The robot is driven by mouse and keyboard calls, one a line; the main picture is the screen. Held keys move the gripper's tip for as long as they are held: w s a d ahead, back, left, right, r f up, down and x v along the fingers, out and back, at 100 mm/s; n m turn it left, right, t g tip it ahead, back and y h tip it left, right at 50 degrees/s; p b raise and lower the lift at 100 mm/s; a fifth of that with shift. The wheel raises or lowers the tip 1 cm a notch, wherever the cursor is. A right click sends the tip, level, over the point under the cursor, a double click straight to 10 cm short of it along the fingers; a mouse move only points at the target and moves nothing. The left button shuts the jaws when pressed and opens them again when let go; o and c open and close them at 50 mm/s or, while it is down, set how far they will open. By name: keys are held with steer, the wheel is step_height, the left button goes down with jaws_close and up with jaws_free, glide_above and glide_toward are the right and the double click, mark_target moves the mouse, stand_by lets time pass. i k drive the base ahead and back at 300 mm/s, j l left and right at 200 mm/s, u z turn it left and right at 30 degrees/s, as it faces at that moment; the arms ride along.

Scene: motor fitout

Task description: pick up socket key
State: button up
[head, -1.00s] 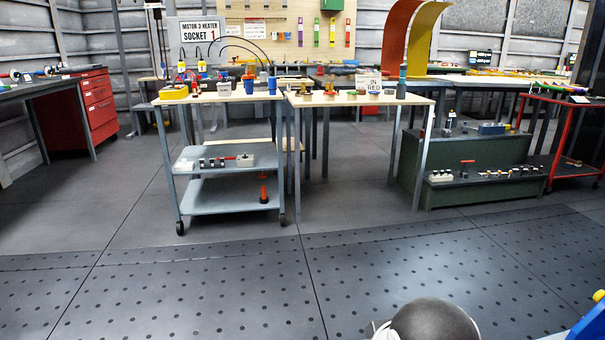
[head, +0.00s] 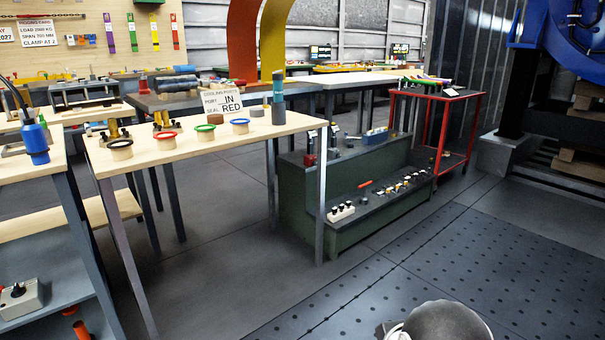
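I cannot single out the socket key for sure in the head view. Small parts too far off to name stand on the green stepped bench (head: 300,190), among them a red bar-like piece (head: 365,184) on its lower step. A wooden-topped table (head: 180,148) stands nearer, with several coloured ring-topped cups and a teal-and-grey upright tool (head: 278,100) on it. My gripper is not in view. Only a dark rounded part of my own body shows at the bottom edge.
A red-framed cart (head: 443,130) stands behind the green bench. A grey shelf cart (head: 45,285) is at the lower left. The perforated floor (head: 400,280) in front of the bench is clear.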

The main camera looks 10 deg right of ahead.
mark_target(364, 200)
steer(key=i+z, duration=0.35)
steer(key=i, duration=0.6)
steer(key=i+j+z, duration=0.1)
steer(key=i+z, duration=0.25)
steer(key=i, duration=0.55)
steer(key=i+l+u, duration=0.25)
steer(key=i+u, duration=0.15)
steer(key=i, duration=0.25)
steer(key=i+l+u, duration=0.35)
steer(key=i, duration=0.25)
steer(key=i+l+u, duration=0.4)
steer(key=l, duration=0.3)
steer(key=i, duration=0.1)
